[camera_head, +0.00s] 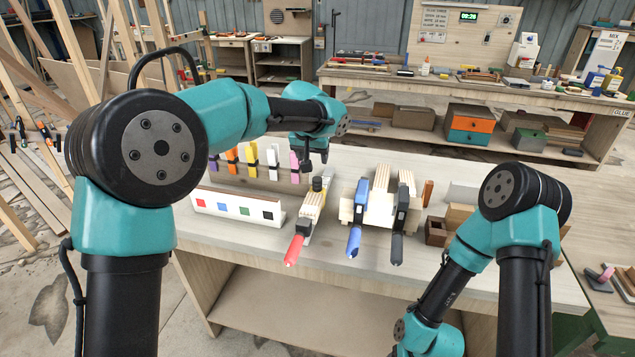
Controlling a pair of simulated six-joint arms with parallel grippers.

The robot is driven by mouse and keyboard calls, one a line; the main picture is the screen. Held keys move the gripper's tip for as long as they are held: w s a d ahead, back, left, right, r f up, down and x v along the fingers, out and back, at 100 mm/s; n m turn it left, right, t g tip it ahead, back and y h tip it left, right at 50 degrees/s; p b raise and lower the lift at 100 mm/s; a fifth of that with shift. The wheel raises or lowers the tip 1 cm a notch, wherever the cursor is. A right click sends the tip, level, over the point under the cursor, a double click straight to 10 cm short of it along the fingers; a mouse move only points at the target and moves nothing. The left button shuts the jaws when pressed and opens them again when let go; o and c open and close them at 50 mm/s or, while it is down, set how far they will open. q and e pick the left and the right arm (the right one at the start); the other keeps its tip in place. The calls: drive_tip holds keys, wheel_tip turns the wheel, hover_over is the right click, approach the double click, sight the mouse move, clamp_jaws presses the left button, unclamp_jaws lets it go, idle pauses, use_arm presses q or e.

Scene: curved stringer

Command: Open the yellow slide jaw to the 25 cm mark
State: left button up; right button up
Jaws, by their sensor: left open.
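A pale wooden piece (312,205) lies along this clamp. My left gripper (314,162) points down just above and behind the yellow jaw. It is open and appears apart from the jaw. The mark scale on the clamp is too small to read. My right arm bends down past the bench's front, and its gripper is out of view.
A blue-handled clamp (356,232) and a black-handled clamp (399,235) grip a curved wooden stack (379,195) right of the red-handled one. A white board with coloured squares (236,206) stands left. Small coloured clamps (251,155) stand behind it.

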sight(317, 179)
use_arm(q)
drive_tip(key=x, duration=1.3)
drive_tip(key=shift+f, duration=0.25)
